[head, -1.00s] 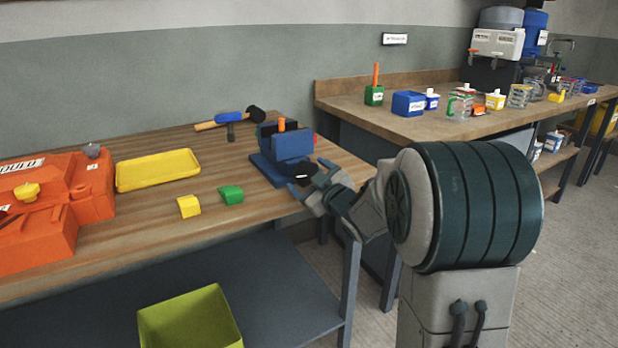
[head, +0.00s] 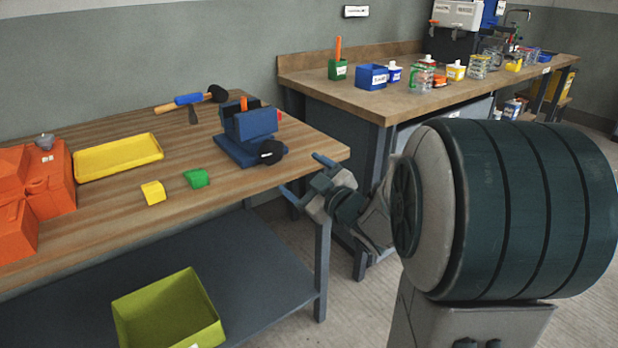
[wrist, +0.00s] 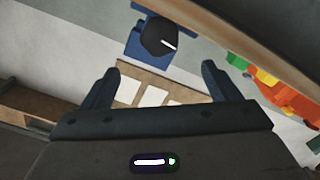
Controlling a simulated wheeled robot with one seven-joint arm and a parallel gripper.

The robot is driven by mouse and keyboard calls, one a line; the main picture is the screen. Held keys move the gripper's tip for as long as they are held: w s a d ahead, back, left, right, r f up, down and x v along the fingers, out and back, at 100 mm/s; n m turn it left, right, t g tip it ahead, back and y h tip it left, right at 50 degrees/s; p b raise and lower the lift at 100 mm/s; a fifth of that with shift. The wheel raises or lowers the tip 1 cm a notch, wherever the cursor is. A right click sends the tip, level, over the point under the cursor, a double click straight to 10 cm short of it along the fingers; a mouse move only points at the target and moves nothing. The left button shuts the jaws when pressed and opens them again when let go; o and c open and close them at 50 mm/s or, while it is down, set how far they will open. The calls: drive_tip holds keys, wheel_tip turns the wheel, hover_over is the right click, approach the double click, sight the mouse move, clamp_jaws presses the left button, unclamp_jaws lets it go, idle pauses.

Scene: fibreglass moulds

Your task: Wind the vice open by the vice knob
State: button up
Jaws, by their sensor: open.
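The blue vice (head: 248,137) stands near the right end of the wooden bench, with an orange piece showing between its jaws. Its black vice knob (head: 271,151) faces the front edge of the bench and carries a white mark. In the wrist view the knob (wrist: 160,37) is beyond the fingertips, a little left of centre, with part of the blue vice (wrist: 184,57) around it. My gripper (head: 303,177) is open and empty, off the bench's right front edge, to the right of the knob and apart from it. Both fingers (wrist: 158,78) show spread in the wrist view.
A hammer (head: 190,99), a yellow tray (head: 118,156), yellow block (head: 153,192), green block (head: 196,178) and orange mould (head: 50,181) lie on the bench. A green bin (head: 168,312) is on the lower shelf. A second bench (head: 390,100) stands behind.

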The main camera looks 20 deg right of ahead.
sight(273, 155)
drive_tip(key=shift+v, duration=0.8)
drive_tip(key=shift+p, duration=0.3)
drive_tip(key=w+a+m+p, duration=0.1)
drive_tip(key=w+m+p, duration=0.1)
drive_tip(key=w, duration=0.2)
drive_tip(key=w+a+m+p, duration=0.1)
drive_tip(key=w+a+m, duration=0.1)
drive_tip(key=w, duration=0.3)
drive_tip(key=w+a+m+p, duration=0.1)
drive_tip(key=w+m+p, duration=0.1)
drive_tip(key=w+m, duration=0.1)
drive_tip(key=shift+w+a+f+p, duration=0.1)
drive_tip(key=shift+w+p, duration=0.1)
drive_tip(key=shift+w, duration=0.25)
drive_tip(key=shift+w+a+f+p, duration=0.1)
drive_tip(key=shift+w+f+p, duration=0.05)
drive_tip(key=shift+w, duration=0.25)
